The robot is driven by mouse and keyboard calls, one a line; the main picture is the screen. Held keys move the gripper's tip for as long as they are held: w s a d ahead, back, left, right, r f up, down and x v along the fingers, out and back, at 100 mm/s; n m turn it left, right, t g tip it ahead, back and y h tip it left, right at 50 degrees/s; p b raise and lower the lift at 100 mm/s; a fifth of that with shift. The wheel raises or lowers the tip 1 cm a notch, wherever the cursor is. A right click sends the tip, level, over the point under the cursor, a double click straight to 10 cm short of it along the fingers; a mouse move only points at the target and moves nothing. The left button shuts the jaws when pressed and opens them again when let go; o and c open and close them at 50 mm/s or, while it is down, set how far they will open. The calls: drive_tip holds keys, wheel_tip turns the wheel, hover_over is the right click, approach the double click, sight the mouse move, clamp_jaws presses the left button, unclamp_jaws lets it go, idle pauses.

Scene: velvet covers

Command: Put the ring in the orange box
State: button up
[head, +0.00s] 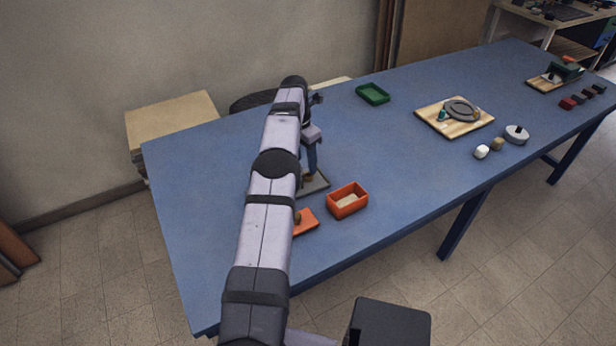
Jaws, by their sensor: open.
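The orange box (361,204) stands open near the front edge of the blue table, with a pale floor inside. An orange lid (307,224) with a brown knob (298,217) lies left of it, partly hidden by my arm. My gripper (309,177) points down over a small grey tray (319,186), behind and left of the box. It is open; its fingertips are small and partly hidden in this view. I cannot make out the ring; something brownish shows at the fingertips, too small to tell.
A green tray (373,94) lies at the back. A wooden board (432,121) with a grey disc (461,110) is to the right, near a white round piece (516,134) and a white block (481,152). Dark red blocks (568,103) lie far right. The table between box and board is clear.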

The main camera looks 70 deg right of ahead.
sight(308, 175)
drive_tip(key=shift+s+d+f+p, duration=0.15)
drive_tip(key=shift+f+p, duration=0.15)
drive_tip(key=shift+f, duration=0.6)
drive_tip(key=shift+s+a+f+p, duration=0.1)
drive_tip(key=shift+f+p, duration=0.15)
drive_tip(key=shift+f, duration=0.65)
drive_tip(key=shift+s+d+f+p, duration=0.15)
drive_tip(key=shift+f+p, duration=0.15)
drive_tip(key=shift+f, duration=0.6)
drive_tip(key=c, duration=1.2)
drive_tip(key=shift+r, duration=0.1)
